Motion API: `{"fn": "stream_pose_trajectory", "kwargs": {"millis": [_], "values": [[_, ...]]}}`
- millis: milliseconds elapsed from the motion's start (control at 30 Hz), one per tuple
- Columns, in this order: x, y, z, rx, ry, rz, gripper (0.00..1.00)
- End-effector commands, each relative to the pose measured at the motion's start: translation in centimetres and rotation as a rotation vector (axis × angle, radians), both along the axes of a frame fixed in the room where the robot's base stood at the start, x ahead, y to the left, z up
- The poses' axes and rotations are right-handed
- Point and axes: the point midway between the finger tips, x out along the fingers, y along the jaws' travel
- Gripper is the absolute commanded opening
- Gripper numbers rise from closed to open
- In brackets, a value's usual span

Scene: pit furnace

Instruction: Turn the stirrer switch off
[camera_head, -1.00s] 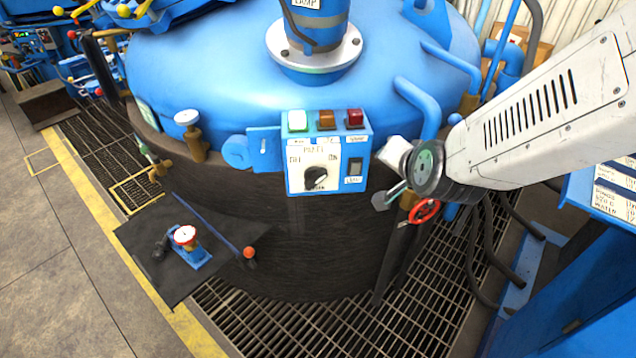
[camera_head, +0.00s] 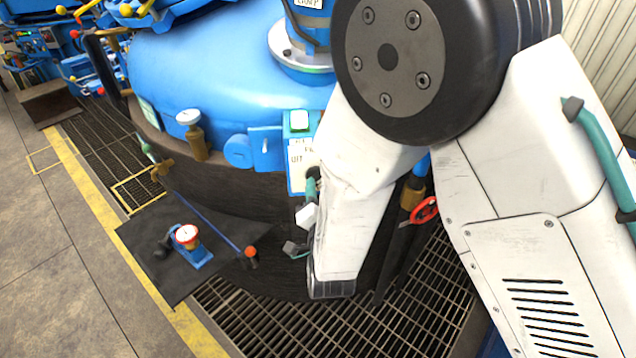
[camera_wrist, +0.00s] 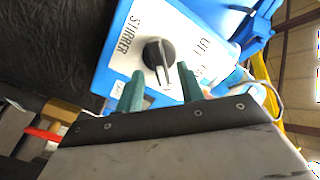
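The stirrer switch is a black rotary knob (camera_wrist: 158,55) with a pale pointer line, on a white plate (camera_wrist: 128,48) lettered STIRRER, in the wrist view. Its blue control box (camera_wrist: 109,65) also shows in the head view (camera_head: 292,186), mostly covered by my arm. My gripper (camera_wrist: 160,84) has two teal fingers that stand apart, with the knob in front of the gap between them. I cannot tell whether they touch it. In the head view one teal finger (camera_head: 311,188) shows near the box; the rest is hidden behind my arm.
The blue furnace lid (camera_head: 200,75) rises behind. A red valve wheel (camera_head: 425,210) is right of my arm.

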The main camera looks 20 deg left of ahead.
Motion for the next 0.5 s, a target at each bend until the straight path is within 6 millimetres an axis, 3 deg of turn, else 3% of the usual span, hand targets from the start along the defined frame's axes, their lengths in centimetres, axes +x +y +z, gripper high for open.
{"fn": "stream_pose_trajectory", "kwargs": {"millis": [200, 500], "values": [[2.6, 1.0, 0.0, -0.001, 0.001, -0.001, 0.38], [3.1, 1.3, 0.0, -0.003, 0.001, -0.001, 0.38]]}}
